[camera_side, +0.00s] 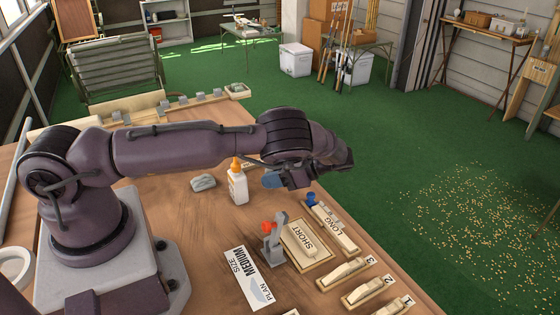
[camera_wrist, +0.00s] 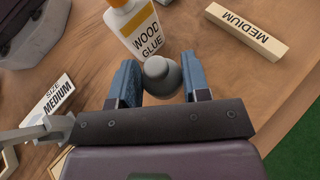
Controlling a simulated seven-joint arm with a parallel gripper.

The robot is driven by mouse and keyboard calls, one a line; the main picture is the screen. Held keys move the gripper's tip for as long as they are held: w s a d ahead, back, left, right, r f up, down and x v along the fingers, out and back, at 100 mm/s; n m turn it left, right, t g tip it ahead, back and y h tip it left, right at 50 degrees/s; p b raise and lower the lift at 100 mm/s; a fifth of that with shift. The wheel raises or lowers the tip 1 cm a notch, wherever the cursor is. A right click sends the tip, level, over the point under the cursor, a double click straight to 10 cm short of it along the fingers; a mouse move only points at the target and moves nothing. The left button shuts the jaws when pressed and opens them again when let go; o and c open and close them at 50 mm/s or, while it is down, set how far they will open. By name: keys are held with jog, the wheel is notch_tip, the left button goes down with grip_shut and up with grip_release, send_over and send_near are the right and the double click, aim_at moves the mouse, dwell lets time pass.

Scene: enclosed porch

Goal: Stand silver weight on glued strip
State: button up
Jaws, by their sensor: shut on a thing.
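My gripper (camera_wrist: 160,82) is shut on a silver-grey weight (camera_wrist: 163,72) with a round knob, seen between its blue fingers in the wrist view. In the side view my gripper (camera_side: 275,181) is above the bench, just right of the glue bottle; the weight cannot be made out there. A pale strip marked MEDIUM (camera_wrist: 244,29) lies on the bench, right of the weight and apart from it in the wrist view. I cannot tell whether it carries glue. A strip marked SHORT (camera_side: 306,243) and one marked LONG (camera_side: 333,228) lie near the bench's right side.
The wood glue bottle (camera_side: 237,186) stands close to my gripper. A red-handled clamp (camera_side: 273,246), a MEDIUM plan card (camera_side: 251,277) and numbered blocks (camera_side: 368,291) lie toward the front. A grey lump (camera_side: 203,182) is left of the bottle. A rail with grey blocks (camera_side: 182,101) runs behind.

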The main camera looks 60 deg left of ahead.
aim_at(301, 234)
jog(key=d+n+h, duration=0.1)
jog(key=n+h, duration=0.2)
jog(key=h, duration=0.1)
jog(key=s+d+f+n+g+h, duration=0.1)
jog(key=n+h, duration=0.3)
jog(key=s+d+f+n+g+h, duration=0.1)
jog(key=n+h, duration=0.3)
jog(key=shift+s+d+h, duration=0.15)
jog(key=shift+d+h, duration=0.15)
jog(key=shift+d, duration=0.05)
jog(key=d+r+n+t+h, duration=0.1)
jog(key=n+t+h, duration=0.1)
jog(key=n, duration=0.1)
jog(key=d+r+n+t+h, duration=0.1)
jog(key=d+n+t+h, duration=0.1)
jog(key=n+h, duration=0.1)
jog(key=d+n+t+h, duration=0.1)
jog(key=n+t+h, duration=0.1)
jog(key=n+h, duration=0.1)
jog(key=shift+w+d+r+n+t, duration=0.2)
jog(key=shift+d+r+n+t, duration=0.15)
jog(key=shift+r+n+t, duration=0.05)
jog(key=shift+w+d+r+n+t+h, duration=0.2)
jog(key=shift+r+n+t+h, duration=0.1)
jog(key=shift+r+n+t, duration=0.6)
jog(key=shift+a+f, duration=0.1)
jog(key=shift+f, duration=0.05)
